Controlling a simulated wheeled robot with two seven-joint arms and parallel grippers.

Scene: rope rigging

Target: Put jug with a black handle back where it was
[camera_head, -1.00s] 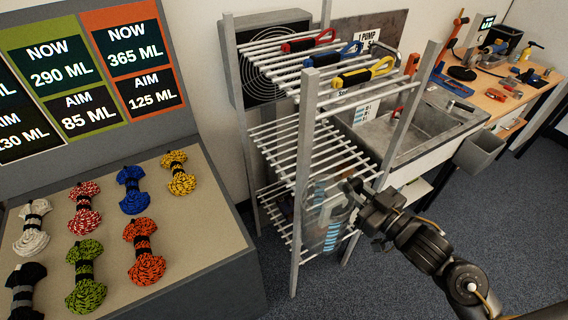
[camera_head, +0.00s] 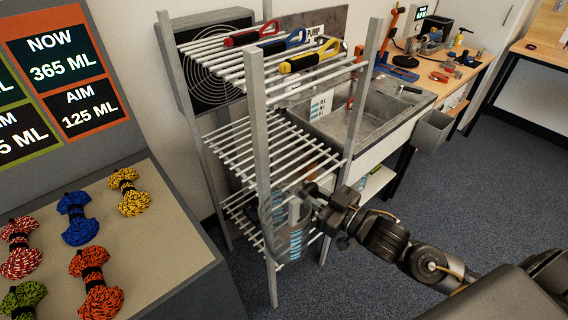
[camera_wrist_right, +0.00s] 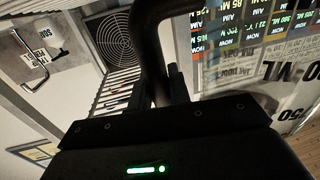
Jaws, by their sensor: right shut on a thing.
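The jug is clear with blue markings; in the head view (camera_head: 294,238) it is at the wire rack's (camera_head: 262,140) lower part, just right of the front post. My right gripper (camera_head: 316,202) is at the jug's upper right side, shut on its handle. In the right wrist view the black handle (camera_wrist_right: 149,45) runs between my fingers, and the jug's clear wall (camera_wrist_right: 275,65) with large dark lettering fills the right side. The jug looks upright in the head view. I cannot tell whether it rests on a shelf. My left gripper is out of view.
Tools with red, blue and yellow handles (camera_head: 312,57) lie on the rack's top shelf. A sink (camera_head: 365,115) and a workbench (camera_head: 450,78) stand behind to the right. Rope bundles (camera_head: 80,217) lie on a board at left. The floor (camera_head: 440,205) at right is clear.

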